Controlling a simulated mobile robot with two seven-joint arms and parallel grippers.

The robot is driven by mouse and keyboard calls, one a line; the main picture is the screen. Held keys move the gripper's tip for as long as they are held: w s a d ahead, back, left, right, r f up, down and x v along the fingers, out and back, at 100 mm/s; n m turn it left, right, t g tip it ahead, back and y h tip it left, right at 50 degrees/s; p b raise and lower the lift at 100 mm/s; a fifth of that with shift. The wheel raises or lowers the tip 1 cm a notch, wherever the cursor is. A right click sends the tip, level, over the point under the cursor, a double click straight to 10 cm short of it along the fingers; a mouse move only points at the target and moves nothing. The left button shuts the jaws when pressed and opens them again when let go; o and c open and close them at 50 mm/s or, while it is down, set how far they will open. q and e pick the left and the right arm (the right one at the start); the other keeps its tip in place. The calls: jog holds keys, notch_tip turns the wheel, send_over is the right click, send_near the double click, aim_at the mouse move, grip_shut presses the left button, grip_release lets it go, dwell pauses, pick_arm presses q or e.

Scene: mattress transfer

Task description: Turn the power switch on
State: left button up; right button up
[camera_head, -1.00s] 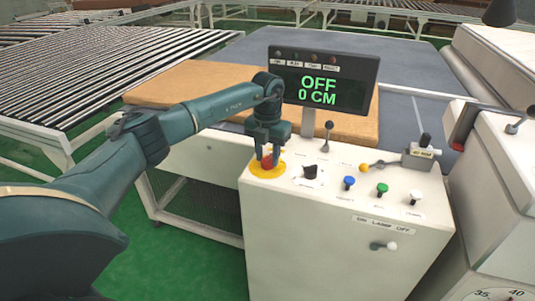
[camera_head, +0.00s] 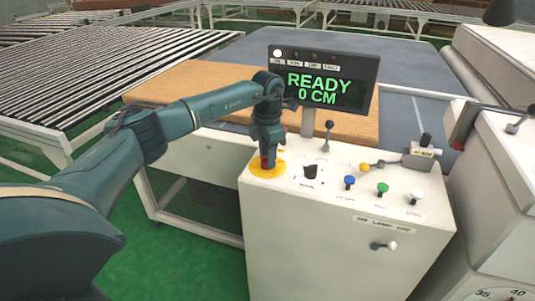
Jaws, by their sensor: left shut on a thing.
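The white control console (camera_head: 345,205) stands in front of me. The display (camera_head: 318,85) above it reads "READY" and "0 CM", and the leftmost lamp on its top strip is lit white. A red knob (camera_head: 265,161) on a yellow round base (camera_head: 255,170) sits at the console's left corner. My left gripper (camera_head: 267,157) points down over it and is shut on the red knob, which is mostly hidden by the fingers. A black rotary selector (camera_head: 311,171) is just right of it. My right gripper is not in view.
A lamp switch (camera_head: 384,246) is on the console's front. A brown mattress (camera_head: 200,88) lies behind, with a roller conveyor (camera_head: 90,85) at the left.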

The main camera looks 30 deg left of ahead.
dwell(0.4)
pick_arm(q)
jog(key=o, duration=1)
jog(key=shift+r, duration=0.1)
notch_tip(320, 180, up, 13)
jog(key=shift+r+b, duration=0.1)
jog(key=shift+b, duration=0.5)
